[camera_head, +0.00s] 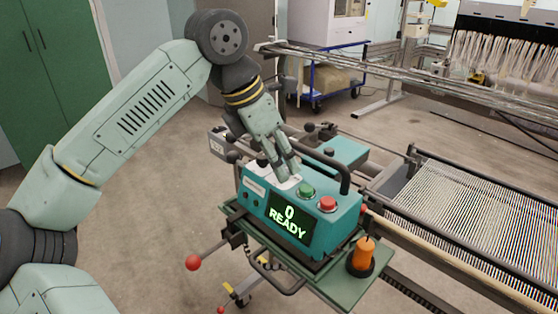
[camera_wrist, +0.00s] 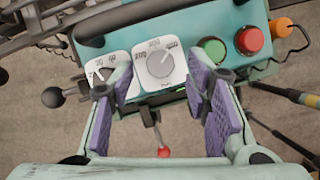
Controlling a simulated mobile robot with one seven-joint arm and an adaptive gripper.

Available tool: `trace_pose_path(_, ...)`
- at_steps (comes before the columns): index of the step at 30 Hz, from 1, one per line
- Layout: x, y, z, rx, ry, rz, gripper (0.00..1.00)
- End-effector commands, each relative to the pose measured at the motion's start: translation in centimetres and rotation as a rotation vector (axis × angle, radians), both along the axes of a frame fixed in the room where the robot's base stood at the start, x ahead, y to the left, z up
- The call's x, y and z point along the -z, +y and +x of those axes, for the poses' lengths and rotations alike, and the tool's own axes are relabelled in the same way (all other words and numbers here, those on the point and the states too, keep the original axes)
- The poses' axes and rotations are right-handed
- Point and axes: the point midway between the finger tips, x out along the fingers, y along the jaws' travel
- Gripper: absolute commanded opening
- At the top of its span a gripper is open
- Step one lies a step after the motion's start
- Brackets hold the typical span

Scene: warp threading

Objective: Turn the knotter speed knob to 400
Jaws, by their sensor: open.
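The knotter (camera_head: 300,222) is a teal box on a green stand, with a display reading 0 READY. In the wrist view a grey round knob (camera_wrist: 160,63) sits on a white dial plate with small numerals that I cannot read surely. A second, smaller white dial (camera_wrist: 104,71) lies to its left, partly behind a finger. My gripper (camera_head: 284,172) is over the panel's top, largely covering the dials in the head view. In the wrist view my gripper (camera_wrist: 160,76) is open, its purple-padded fingers on either side of the knob, with visible gaps.
A green button (camera_head: 306,190) and a red button (camera_head: 327,204) sit right of the dials. A dark handle bar (camera_head: 335,166) arches behind them. An orange object (camera_head: 362,254) stands on the stand's right corner. Warp threads (camera_head: 480,205) stretch at the right.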

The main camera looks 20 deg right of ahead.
Motion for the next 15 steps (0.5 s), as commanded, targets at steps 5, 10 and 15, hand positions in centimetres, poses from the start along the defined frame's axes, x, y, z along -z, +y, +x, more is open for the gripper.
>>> trace_pose_path(5, -3.5, 1.4, -0.1, -0.004, -0.004, 0.000, 0.44)
trace_pose_path(10, -6.8, 2.7, -0.3, -0.003, -0.003, -0.002, 0.44)
trace_pose_path(15, -9.1, 3.7, -0.5, -0.002, -0.002, -0.002, 0.44)
